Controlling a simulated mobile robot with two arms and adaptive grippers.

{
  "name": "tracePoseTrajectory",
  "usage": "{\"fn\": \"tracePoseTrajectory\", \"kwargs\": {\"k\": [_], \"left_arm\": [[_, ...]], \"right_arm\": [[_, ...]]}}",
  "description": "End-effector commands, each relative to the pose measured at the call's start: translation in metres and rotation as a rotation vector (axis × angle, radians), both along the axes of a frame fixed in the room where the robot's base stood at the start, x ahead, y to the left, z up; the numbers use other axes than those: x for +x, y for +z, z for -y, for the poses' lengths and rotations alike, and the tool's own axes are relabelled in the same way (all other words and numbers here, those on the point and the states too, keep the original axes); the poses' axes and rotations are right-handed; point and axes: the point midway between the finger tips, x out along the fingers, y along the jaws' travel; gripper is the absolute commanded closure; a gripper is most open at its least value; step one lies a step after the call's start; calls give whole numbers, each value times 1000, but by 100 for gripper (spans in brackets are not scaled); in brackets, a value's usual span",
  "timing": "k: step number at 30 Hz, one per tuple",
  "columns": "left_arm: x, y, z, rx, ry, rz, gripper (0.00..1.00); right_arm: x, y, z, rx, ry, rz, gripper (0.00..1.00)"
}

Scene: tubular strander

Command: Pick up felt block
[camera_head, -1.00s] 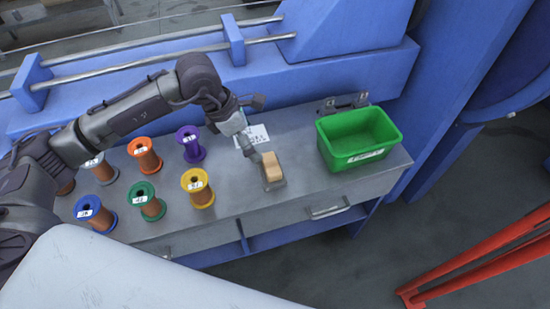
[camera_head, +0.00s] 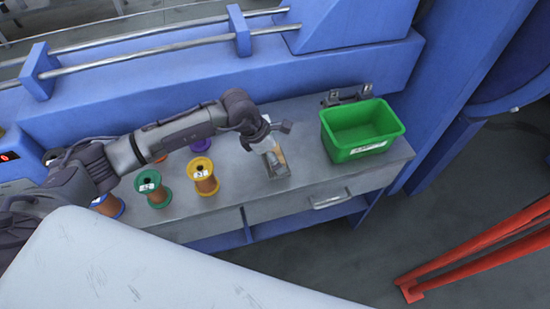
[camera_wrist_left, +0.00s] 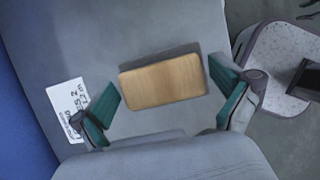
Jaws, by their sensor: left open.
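The felt block is a tan rectangular block (camera_wrist_left: 163,82) on the grey bench top. In the left wrist view it lies between the two teal-padded fingers of my left gripper (camera_wrist_left: 168,98), with a gap on each side. My left gripper is open. In the head view my left gripper (camera_head: 272,158) is directly over the block (camera_head: 280,154), which is mostly hidden behind it. My right gripper is not in view.
A green bin (camera_head: 345,149) stands at the right end of the bench (camera_head: 235,205). Yellow (camera_head: 203,177), green (camera_head: 152,189) and other spools stand to the left, partly under my arm. A white label (camera_wrist_left: 69,108) lies near the block. Blue machine framing runs behind.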

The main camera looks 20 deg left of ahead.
Motion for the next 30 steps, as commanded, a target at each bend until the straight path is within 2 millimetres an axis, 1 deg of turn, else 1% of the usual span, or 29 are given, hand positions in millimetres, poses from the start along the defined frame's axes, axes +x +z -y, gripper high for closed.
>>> {"fn": "tracePoseTrajectory", "kwargs": {"k": [1,4,11,12,14,23,26,29,30], "left_arm": [[0,0,0,0,0,0,0],[0,0,0,0,0,0,0],[0,0,0,0,0,0,38],[0,0,0,0,0,0,45],[0,0,0,0,0,0,54],[0,3,0,-1,0,2,54],[1,10,0,-1,0,4,54],[1,22,0,-2,0,5,54],[1,30,0,-2,-1,6,54]], "right_arm": [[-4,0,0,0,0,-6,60],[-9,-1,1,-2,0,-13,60],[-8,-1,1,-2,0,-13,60],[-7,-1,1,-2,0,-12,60],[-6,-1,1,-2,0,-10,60],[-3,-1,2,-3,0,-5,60],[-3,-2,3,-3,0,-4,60],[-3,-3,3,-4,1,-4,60],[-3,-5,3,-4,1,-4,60]]}}
